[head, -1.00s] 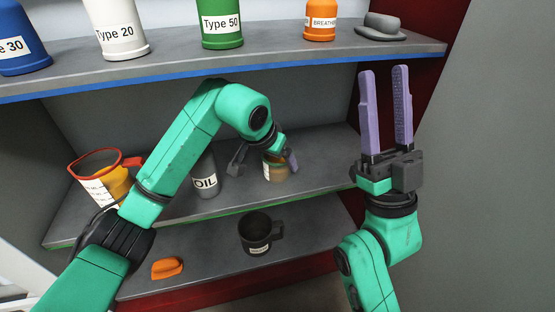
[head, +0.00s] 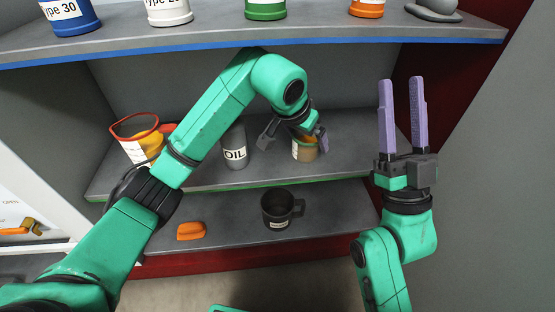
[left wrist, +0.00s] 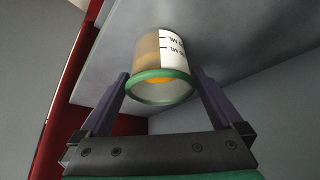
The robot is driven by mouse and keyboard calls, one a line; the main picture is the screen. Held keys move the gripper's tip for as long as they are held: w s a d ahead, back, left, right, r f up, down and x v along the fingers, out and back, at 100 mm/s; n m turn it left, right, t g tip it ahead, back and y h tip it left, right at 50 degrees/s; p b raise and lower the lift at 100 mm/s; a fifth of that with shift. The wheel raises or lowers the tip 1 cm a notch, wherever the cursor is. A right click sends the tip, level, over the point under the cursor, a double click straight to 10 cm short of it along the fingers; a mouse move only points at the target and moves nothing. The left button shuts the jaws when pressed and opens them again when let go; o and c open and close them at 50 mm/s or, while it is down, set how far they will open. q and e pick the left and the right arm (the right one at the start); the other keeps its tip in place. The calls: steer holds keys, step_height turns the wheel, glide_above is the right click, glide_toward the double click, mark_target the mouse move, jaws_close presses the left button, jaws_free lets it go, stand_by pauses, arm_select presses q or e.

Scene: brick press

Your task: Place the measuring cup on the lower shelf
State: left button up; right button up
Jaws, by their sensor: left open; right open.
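A small clear measuring cup with a green rim, ML marks and orange contents (head: 305,152) stands on the middle shelf (head: 220,180). It fills the middle of the left wrist view (left wrist: 162,65). My left gripper (head: 294,146) is open, with one finger on each side of the cup; I cannot tell whether they touch it. The lower shelf (head: 345,212) is below, holding a dark mug (head: 276,209) and an orange object (head: 191,231). My right gripper (head: 402,84) is open and empty, pointing up at the right.
A red-rimmed jug with a marked label (head: 136,148) and a grey OIL bottle (head: 235,150) stand left of the cup. The top shelf (head: 320,40) overhangs with several containers. A red side wall (head: 455,90) bounds the right. The lower shelf is clear right of the mug.

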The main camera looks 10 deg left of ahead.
mark_target(298, 149)
arm_select(q)
steer(key=shift+s+a+r, duration=0.25)
steer(key=shift+s+r, duration=0.05)
steer(key=shift+s, duration=0.05)
steer(key=s, duration=0.1)
steer(key=s+a+p, duration=0.1)
steer(key=s, duration=0.1)
steer(key=shift+a, duration=0.3)
steer(key=s+a+p, duration=0.2)
steer(key=s+a, duration=0.1)
steer(key=s, duration=0.4)
steer(key=shift+a, duration=0.3)
arm_select(e)
steer(key=a+f+m+g+h, duration=0.1)
steer(key=f+g, duration=0.3)
steer(key=f, duration=1)
steer(key=a+f+m+g+h, duration=0.2)
steer(key=f+g, duration=0.3)
steer(key=f, duration=1)
steer(key=shift+s+a+f+h, duration=0.2)
steer(key=shift+a+f+h, duration=0.1)
steer(key=shift+h, duration=0.6)
arm_select(q)
steer(key=shift+s, duration=0.1)
